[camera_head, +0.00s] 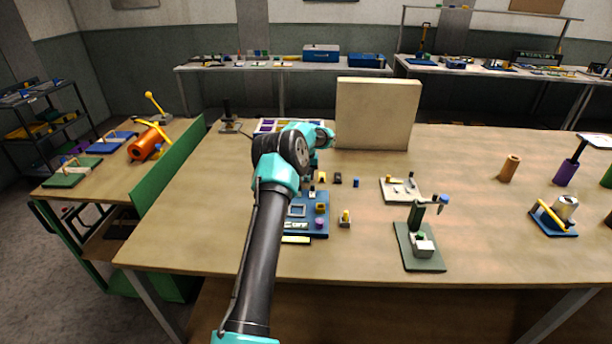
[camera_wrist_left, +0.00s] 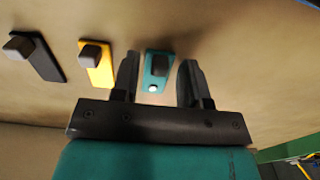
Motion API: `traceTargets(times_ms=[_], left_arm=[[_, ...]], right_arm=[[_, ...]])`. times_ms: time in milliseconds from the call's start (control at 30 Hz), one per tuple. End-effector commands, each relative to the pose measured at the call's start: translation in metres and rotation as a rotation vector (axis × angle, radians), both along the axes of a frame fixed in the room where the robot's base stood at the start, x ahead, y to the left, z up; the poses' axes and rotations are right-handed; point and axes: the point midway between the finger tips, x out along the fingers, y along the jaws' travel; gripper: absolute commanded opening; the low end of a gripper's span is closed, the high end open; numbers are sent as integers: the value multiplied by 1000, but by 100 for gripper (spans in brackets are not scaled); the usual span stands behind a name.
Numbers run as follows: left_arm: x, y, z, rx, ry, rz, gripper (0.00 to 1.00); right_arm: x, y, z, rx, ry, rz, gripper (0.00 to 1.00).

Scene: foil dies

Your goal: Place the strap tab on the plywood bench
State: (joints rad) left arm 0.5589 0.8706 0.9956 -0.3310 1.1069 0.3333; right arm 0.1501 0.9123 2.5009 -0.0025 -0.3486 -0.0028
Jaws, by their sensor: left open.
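Three small flat tabs with raised blocks lie in a row on the plywood surface in the left wrist view: a teal tab (camera_wrist_left: 157,70), a yellow tab (camera_wrist_left: 97,66) and a black tab (camera_wrist_left: 38,57). No label shows which is the strap tab. My left gripper (camera_wrist_left: 158,76) is open, with its fingers on either side of the teal tab and gaps visible. In the head view, the yellow tab (camera_head: 322,177) and black tab (camera_head: 337,178) lie beside my left wrist on the plywood bench (camera_head: 465,150); my arm largely hides the gripper. My right gripper is out of view.
A blue tray (camera_head: 318,233) with small parts is in front of the tabs. A tan upright panel (camera_head: 377,113) stands behind them. A green-based fixture (camera_head: 420,255) and a pale parts plate (camera_head: 385,198) are to the right. Open bench lies beyond these.

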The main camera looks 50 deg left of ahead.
Motion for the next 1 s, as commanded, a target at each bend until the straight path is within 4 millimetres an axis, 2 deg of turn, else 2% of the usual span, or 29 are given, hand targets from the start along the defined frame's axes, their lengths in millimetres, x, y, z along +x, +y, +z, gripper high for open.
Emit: traceTargets(times_ms=[267,367,800,1000], left_arm=[[0,0,12,1,-2,0,41],[0,0,25,1,-3,1,41],[1,0,104,2,-2,0,41],[0,0,121,0,0,0,41]], right_arm=[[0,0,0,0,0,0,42],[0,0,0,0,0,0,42],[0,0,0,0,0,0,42],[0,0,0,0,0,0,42]])
